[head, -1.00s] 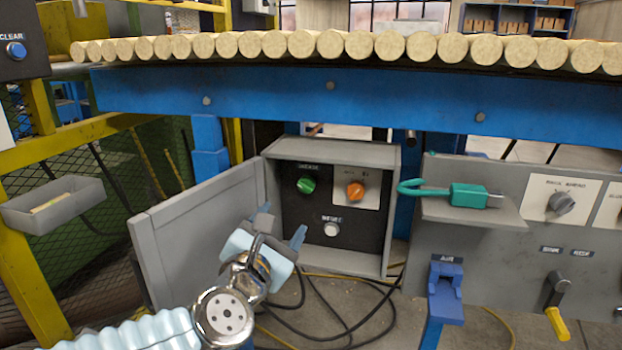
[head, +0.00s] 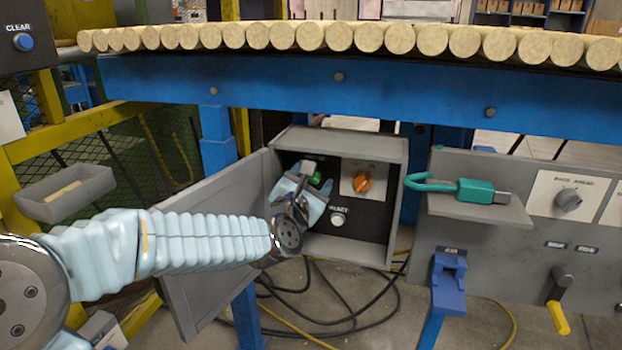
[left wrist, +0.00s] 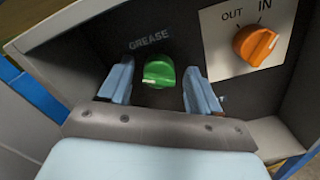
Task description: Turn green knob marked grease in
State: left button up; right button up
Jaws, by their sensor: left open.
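The green knob (left wrist: 158,72) sits under the word GREASE on the dark panel inside an open grey box. In the head view the green knob (head: 317,178) is partly hidden by my left gripper (head: 309,180). In the left wrist view my left gripper (left wrist: 158,90) is open, its two fingers on either side of the green knob with gaps between. Whether the fingertips reach as far as the knob is hard to tell. My right gripper is not in view.
An orange knob (left wrist: 255,44) on a white plate marked OUT and IN is right of the green one. A white button (head: 338,219) sits below. The box's grey door (head: 205,290) is open to the left. A green clamp tool (head: 465,189) lies on a shelf at right.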

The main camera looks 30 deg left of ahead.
pick_arm(q)
jog(key=shift+c, duration=0.3)
jog(key=c, duration=1)
